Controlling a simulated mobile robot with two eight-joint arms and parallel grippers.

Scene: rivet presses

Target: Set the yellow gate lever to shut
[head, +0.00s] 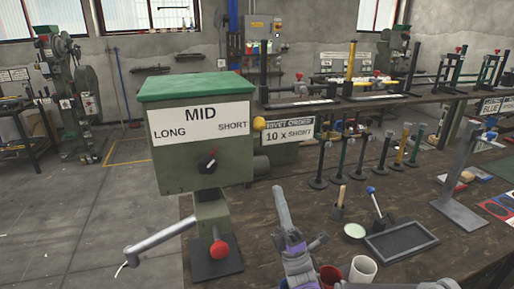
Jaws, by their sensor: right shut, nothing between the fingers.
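A yellow upright lever (350,62) stands on the raised rack at the back, with a yellow bar beside its base. I cannot tell which position it is in. Another yellow-topped post (402,146) stands in the row on the bench. My right gripper (281,197) is shut and empty, pointing up over the bench in front, well apart from both yellow things. My left gripper is not in view.
A green press (196,172) marked MID stands at the left, with a red knob and a grey handle. Several dark posts, a tray (402,240), a white cup (363,269) and a red cup (330,276) are on the bench.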

